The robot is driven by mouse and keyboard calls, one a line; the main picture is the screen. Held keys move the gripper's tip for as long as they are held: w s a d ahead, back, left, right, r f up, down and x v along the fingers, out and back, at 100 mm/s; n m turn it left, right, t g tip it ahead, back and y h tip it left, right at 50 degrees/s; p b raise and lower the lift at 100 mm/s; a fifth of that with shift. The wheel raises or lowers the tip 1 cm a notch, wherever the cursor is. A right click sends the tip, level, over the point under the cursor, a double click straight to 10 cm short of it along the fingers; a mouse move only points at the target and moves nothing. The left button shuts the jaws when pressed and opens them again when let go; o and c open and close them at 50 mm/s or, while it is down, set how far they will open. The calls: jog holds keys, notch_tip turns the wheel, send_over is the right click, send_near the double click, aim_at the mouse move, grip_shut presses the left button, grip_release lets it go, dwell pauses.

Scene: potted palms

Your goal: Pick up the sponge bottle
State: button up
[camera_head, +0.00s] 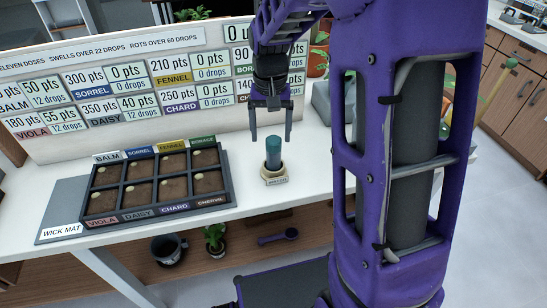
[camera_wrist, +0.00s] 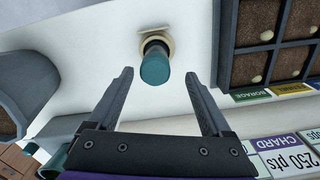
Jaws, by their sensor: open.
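The sponge bottle (camera_head: 273,152) is a teal-topped cylinder standing upright in a small cream holder (camera_head: 274,178) on the white counter. In the wrist view the teal top of the bottle (camera_wrist: 155,68) shows ahead of the fingertips, with the cream holder (camera_wrist: 158,38) behind it. My gripper (camera_head: 270,138) hangs above the bottle, its two fingers pointing down on either side of the bottle's line. In the wrist view my gripper (camera_wrist: 160,78) is open and empty, with a wide gap between the fingers. I cannot tell whether the fingertips reach the height of the bottle's top.
A dark seed tray (camera_head: 160,184) with labelled soil cells sits left of the bottle on a grey wick mat (camera_head: 62,210). A score board (camera_head: 120,85) stands along the back. A grey bin (camera_wrist: 30,85) is on the other side. White counter (camera_head: 255,205) around the holder is clear.

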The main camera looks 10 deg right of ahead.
aim_at(274, 152)
jog(key=f, duration=0.2)
jog(key=f+b, duration=0.1)
jog(key=f, duration=0.3)
jog(key=shift+s+d+f, duration=0.2)
jog(key=shift+d+f, duration=0.1)
jog(key=shift+f, duration=0.05)
grip_shut()
